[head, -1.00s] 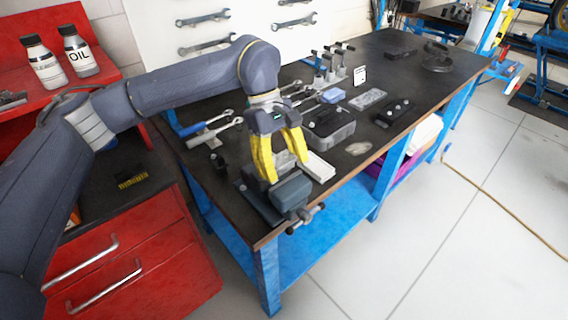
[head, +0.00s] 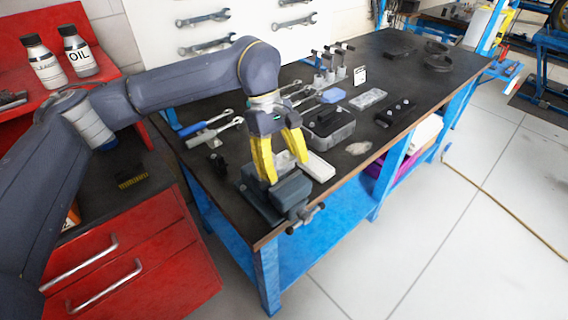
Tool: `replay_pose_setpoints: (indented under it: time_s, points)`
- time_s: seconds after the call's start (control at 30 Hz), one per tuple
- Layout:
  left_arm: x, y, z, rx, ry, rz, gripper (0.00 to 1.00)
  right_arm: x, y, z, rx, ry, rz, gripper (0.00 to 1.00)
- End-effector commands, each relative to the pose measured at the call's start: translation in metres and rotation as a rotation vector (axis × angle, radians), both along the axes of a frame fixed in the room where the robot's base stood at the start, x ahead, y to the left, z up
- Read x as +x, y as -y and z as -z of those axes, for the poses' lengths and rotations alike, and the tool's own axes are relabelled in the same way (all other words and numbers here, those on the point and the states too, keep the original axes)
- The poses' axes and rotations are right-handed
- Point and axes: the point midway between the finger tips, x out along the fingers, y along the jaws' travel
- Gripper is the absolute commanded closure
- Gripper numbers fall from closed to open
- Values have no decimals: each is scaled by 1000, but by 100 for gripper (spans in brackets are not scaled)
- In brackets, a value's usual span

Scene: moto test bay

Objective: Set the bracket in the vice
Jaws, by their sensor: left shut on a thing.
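The vice (head: 291,190), dark grey, sits at the near corner of the bench, its screw handle (head: 306,217) at the front edge. My left gripper (head: 286,172) has yellow fingers pointing down just above and behind the vice's front jaw. It is shut on a small greyish piece, apparently the bracket (head: 284,161), mostly hidden by the fingers and the vice. I cannot tell whether the piece touches the vice jaws. My right gripper is not in view.
A white tray (head: 319,167) is close right of the fingers. A grey bin (head: 332,132) with a black part stands behind. Wrenches (head: 208,124) lie at the left, and a black block with knobs (head: 396,112) to the right.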

Motion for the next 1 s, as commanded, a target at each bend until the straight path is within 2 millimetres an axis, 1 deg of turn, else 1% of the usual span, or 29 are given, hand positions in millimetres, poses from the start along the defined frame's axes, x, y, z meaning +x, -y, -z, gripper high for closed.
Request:
replay_pose_setpoints:
  time_s: [1.0]
  points:
    - [0, 0, 20, 0, 0, 0, 73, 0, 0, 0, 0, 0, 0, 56]
